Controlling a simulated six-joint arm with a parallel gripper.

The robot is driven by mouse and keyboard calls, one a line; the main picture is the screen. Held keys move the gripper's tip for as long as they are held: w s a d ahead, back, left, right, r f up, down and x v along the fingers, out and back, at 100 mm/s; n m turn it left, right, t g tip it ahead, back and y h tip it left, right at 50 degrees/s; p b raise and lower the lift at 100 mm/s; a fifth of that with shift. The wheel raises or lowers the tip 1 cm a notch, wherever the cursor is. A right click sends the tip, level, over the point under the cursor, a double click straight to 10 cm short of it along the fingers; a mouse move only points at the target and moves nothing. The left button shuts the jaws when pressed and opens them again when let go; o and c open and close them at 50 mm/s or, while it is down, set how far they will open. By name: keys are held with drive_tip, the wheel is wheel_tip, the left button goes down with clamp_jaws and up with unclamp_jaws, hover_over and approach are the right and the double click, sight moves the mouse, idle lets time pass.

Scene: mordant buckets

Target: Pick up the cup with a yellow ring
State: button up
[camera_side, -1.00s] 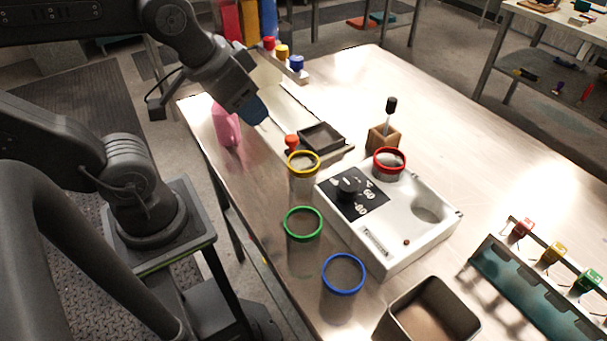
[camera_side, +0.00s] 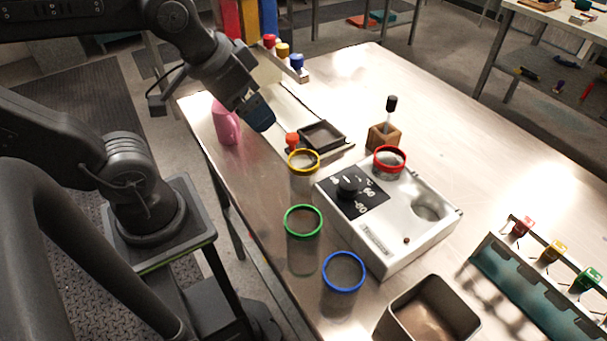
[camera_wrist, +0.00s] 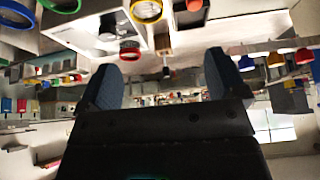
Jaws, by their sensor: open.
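The cup with a yellow ring (camera_side: 303,173) is a clear cup standing upright on the metal table, left of the white heater box. In the wrist view a yellow-ringed cup (camera_wrist: 146,11) shows at the top edge, partly cut off. My gripper (camera_side: 262,122) has blue fingers and is up and to the left of this cup, apart from it. In the wrist view my gripper (camera_wrist: 162,68) has its fingers wide apart with nothing between them.
A green-ringed cup (camera_side: 303,222) and a blue-ringed cup (camera_side: 343,273) stand in front. A red-ringed cup (camera_side: 389,161) is at the white heater box (camera_side: 375,250). A red-topped stamp (camera_side: 292,139), a dark tray (camera_side: 322,135) and a pink bottle (camera_side: 226,124) are close behind the yellow-ringed cup.

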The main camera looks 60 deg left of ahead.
drive_tip(key=m, duration=0.1)
drive_tip(key=m+g+y, duration=0.2)
drive_tip(key=m+g, duration=0.4)
drive_tip(key=m, duration=1)
hover_over(303, 168)
drive_tip(key=s+d, duration=0.1)
drive_tip(key=d, duration=0.3)
wheel_tip(303, 168, down, 4)
drive_tip(key=f, duration=0.4)
drive_tip(key=a+f, duration=0.1)
drive_tip(key=f, duration=0.4)
drive_tip(key=a+f, duration=0.1)
drive_tip(key=f, duration=0.3)
drive_tip(key=shift+s+f, duration=0.15)
drive_tip(key=shift+f, duration=0.1)
drive_tip(key=shift+c, duration=0.3)
drive_tip(key=c, duration=1)
drive_tip(key=shift+r, duration=0.1)
